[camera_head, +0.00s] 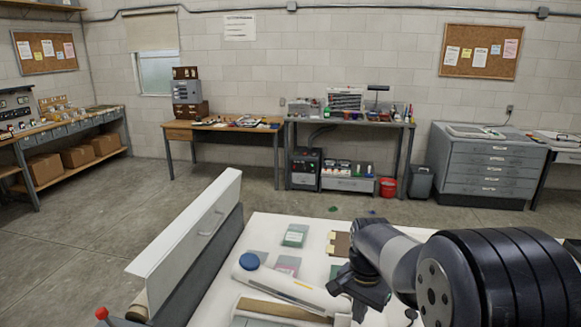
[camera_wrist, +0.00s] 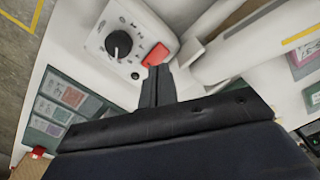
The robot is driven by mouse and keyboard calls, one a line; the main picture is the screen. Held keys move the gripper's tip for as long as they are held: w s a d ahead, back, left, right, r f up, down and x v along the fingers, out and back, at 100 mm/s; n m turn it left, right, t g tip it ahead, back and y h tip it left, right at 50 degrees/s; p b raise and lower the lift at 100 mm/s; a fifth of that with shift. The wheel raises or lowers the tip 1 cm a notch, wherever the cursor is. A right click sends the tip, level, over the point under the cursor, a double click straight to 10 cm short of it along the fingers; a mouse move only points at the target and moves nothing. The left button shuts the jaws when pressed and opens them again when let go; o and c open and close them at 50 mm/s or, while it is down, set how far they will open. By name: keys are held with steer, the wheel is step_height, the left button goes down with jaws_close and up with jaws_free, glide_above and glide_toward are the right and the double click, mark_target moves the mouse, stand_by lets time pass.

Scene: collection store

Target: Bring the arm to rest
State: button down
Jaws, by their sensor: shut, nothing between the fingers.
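My arm reaches in from the right of the head view, over a white-topped work surface (camera_head: 262,228). My gripper (camera_head: 357,308) is low over the right part of that surface. In the wrist view my gripper (camera_wrist: 155,84) shows two dark fingers pressed together with nothing between them. The fingertips appear close to a white control box (camera_wrist: 125,25) with a black knob (camera_wrist: 119,44) and a red switch (camera_wrist: 156,55). I cannot tell whether they touch it.
A long white device (camera_head: 285,288) with a blue cap (camera_head: 249,261) lies on the surface, among flat cards (camera_head: 295,235). A white panel with a handle (camera_head: 190,240) stands along the left edge. Benches (camera_head: 225,130) and a grey drawer cabinet (camera_head: 485,165) line the wall; open floor lies between.

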step_height(320, 180, down, 6)
steer(key=b, duration=0.4)
steer(key=shift+r, duration=0.1)
step_height(320, 180, up, 9)
steer(key=p, duration=0.7)
steer(key=shift+r, duration=0.15)
